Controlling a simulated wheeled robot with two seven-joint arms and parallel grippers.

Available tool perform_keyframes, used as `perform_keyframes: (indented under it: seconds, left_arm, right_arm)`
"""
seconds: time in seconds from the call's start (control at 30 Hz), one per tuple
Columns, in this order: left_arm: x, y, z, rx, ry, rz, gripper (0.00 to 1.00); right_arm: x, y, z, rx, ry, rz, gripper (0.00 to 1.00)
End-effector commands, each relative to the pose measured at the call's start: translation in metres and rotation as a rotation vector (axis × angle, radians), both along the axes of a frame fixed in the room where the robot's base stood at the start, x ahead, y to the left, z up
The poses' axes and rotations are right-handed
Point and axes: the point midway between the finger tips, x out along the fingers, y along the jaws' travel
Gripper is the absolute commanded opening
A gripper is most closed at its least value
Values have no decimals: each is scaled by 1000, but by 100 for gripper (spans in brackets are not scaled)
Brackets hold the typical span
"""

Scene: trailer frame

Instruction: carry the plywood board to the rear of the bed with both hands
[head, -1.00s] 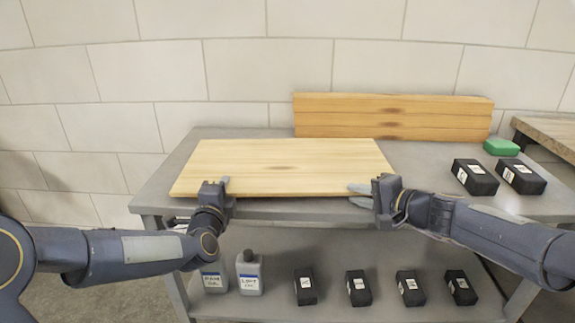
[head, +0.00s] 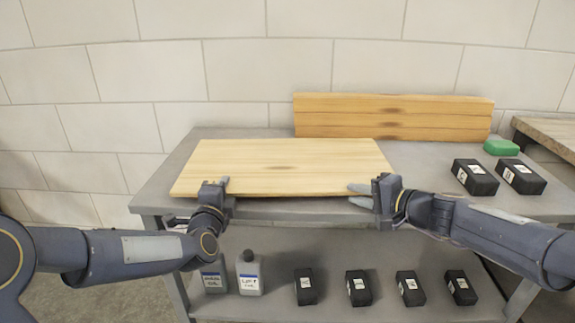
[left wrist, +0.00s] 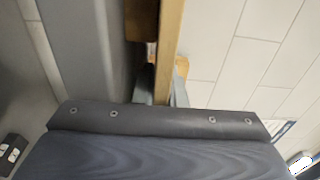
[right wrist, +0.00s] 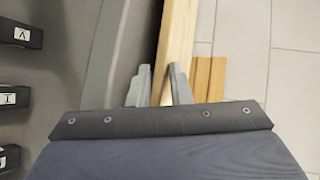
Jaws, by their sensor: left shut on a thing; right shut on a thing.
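The plywood board (head: 285,163) is a pale, flat rectangle, level over the left part of the grey workbench top (head: 435,207). Whether it rests on the top or sits slightly above it, I cannot tell. My left gripper (head: 222,186) is shut on its front edge, left of the middle. In the left wrist view the board (left wrist: 171,45) runs between the fingers. My right gripper (head: 364,194) is shut on the front edge near the right corner. In the right wrist view the board (right wrist: 178,45) lies between both fingers (right wrist: 160,86). The bed is not identifiable.
Stacked timber (head: 395,116) stands behind the board at the wall. Two black boxes (head: 475,177) and a green block (head: 501,147) are on the right of the top. The lower shelf holds bottles (head: 249,273) and several black boxes (head: 359,288). Another wooden surface (head: 553,136) is at right.

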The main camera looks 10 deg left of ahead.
Motion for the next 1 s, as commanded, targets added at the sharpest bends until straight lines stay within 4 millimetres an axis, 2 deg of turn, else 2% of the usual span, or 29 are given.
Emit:
perform_keyframes:
  seconds: [0.27, 0.47, 1.0]
  left_arm:
    - [0, -1, -2, 4, 4, -3, 0]
    - [0, -1, 4, 5, -1, -3, 0]
    - [0, -1, 53, 6, -10, -2, 0]
  right_arm:
    - [0, 0, 1, -7, -7, 3, 0]
    - [0, 0, 6, -4, -10, 3, 0]
    - [0, 0, 50, -5, -6, 2, 0]
